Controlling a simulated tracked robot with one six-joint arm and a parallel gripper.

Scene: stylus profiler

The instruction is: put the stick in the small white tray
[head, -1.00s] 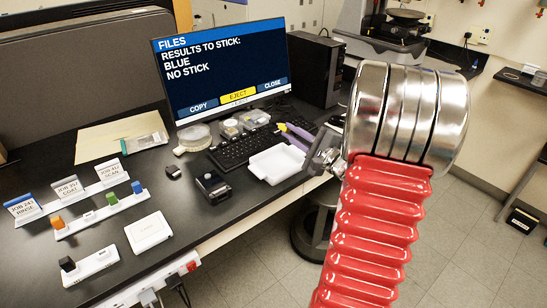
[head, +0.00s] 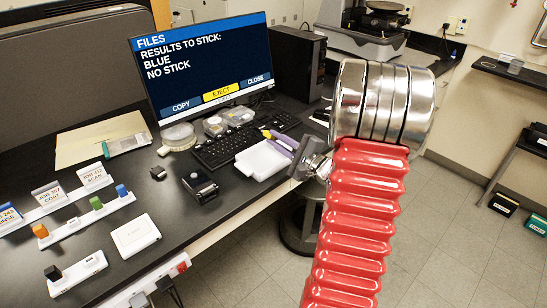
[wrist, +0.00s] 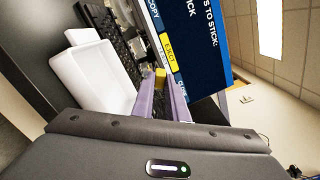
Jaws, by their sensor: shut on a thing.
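The small white tray (head: 255,172) lies on the dark bench right of the keyboard, and also shows at the left in the wrist view (wrist: 85,80). My gripper (head: 273,138) is over the tray's far side in the head view. Its purple fingers are shut on a small yellow stick (wrist: 160,75), of which only the end shows at the fingertips. The yellow stick also shows in the head view (head: 266,133). It appears to be above the bench, outside the tray; its exact height I cannot tell.
The monitor (head: 210,75) and keyboard (head: 225,150) stand behind the tray. A black device (head: 199,184) lies to its left. A white rack (head: 75,225) holds orange, green and blue sticks; a white holder (head: 85,270) has a black one. The bench edge is close to the tray.

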